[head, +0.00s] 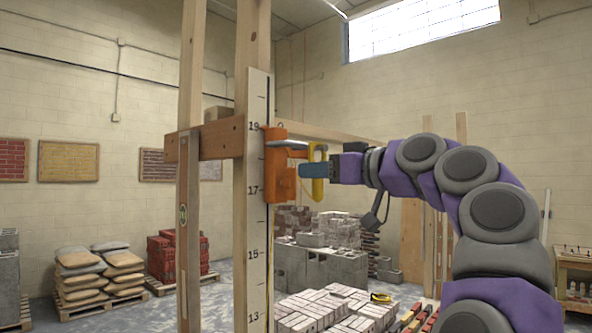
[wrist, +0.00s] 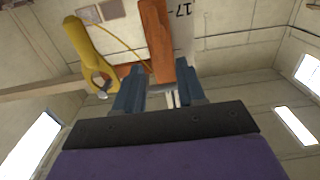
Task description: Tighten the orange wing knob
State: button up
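An orange block-like holder (head: 280,170) sits on the white numbered scale (head: 257,225) of the wooden post, between the marks 17 and 19. In the wrist view an orange piece (wrist: 156,35) runs down to the space between my fingertips. I cannot make out a separate wing shape; the knob may be hidden by the fingers. My gripper (head: 303,171) points left, its blue fingers close to the holder's right side. In the wrist view its fingers (wrist: 160,78) stand apart; contact with the orange piece cannot be told. A yellow looped part (head: 317,180) is beside the fingers.
A wooden crosspiece (head: 222,138) meets the post just left of the holder. Grey blocks (head: 325,268) and stacked bricks (head: 335,307) stand behind and below. Filled sacks (head: 80,260) and red bricks (head: 160,258) are at the left. A thin yellow cord (wrist: 122,42) shows near the fingers.

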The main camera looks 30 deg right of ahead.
aim_at(296, 171)
jog(key=p+x, duration=0.1)
jog(key=x, duration=0.4)
jog(key=shift+w, duration=0.4)
jog(key=shift+s+a, duration=0.1)
grip_shut()
